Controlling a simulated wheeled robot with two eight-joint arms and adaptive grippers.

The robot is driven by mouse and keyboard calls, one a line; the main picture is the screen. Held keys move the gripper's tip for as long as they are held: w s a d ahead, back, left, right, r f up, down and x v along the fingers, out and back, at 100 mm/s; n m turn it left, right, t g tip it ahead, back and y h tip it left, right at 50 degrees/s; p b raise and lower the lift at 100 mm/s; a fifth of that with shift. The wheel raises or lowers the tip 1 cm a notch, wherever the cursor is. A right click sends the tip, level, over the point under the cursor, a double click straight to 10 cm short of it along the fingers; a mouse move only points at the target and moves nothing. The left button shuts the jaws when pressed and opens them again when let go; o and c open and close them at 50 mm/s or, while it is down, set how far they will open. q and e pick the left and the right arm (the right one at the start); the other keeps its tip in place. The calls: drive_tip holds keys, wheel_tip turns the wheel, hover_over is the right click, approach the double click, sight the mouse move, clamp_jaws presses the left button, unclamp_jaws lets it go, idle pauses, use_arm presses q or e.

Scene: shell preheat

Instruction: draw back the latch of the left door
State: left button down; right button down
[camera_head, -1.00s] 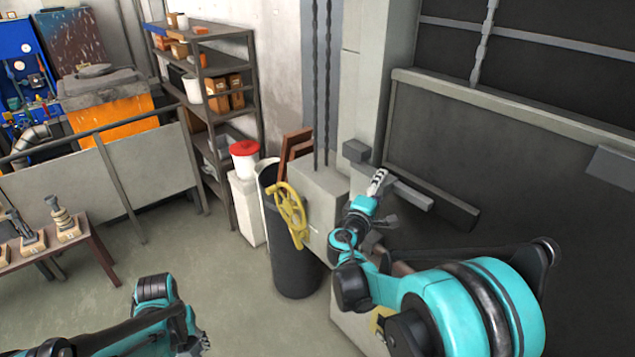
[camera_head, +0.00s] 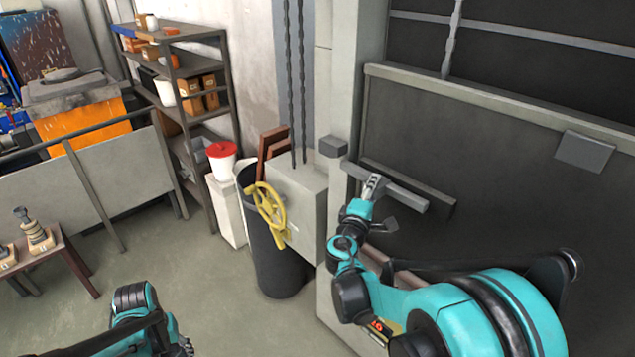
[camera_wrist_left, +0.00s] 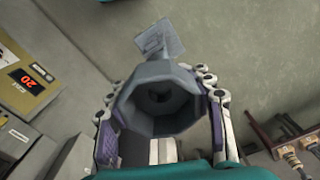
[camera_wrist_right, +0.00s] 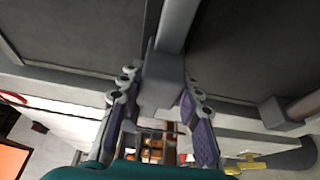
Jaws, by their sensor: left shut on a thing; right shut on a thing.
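The latch of the left door is a light grey bar (camera_head: 405,192) across the dark door (camera_head: 440,135), just below a small grey block (camera_head: 333,147) on the post. My right gripper (camera_head: 374,184) is at the bar, part way along it. In the right wrist view my right gripper (camera_wrist_right: 160,97) is shut on a grey piece of the latch (camera_wrist_right: 162,78). My left gripper (camera_wrist_left: 162,92), low in the head view at the bottom edge, is shut on a grey octagonal hollow piece (camera_wrist_left: 155,97). A flat pale plate (camera_wrist_left: 160,38) shows beyond that piece.
A shelf rack (camera_head: 180,95) and a small table (camera_head: 45,255) are farther left. The floor between is clear.

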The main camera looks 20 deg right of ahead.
drive_tip(key=shift+s+d, duration=0.4)
drive_tip(key=shift+s, duration=0.45)
drive_tip(key=shift+w+a+f, duration=0.1)
drive_tip(key=c, duration=1)
unclamp_jaws()
drive_tip(key=shift+c, duration=0.2)
drive_tip(key=shift+s, duration=0.2)
drive_tip(key=shift+a, duration=0.25)
drive_tip(key=v, duration=1.1)
drive_tip(key=shift+s, duration=0.3)
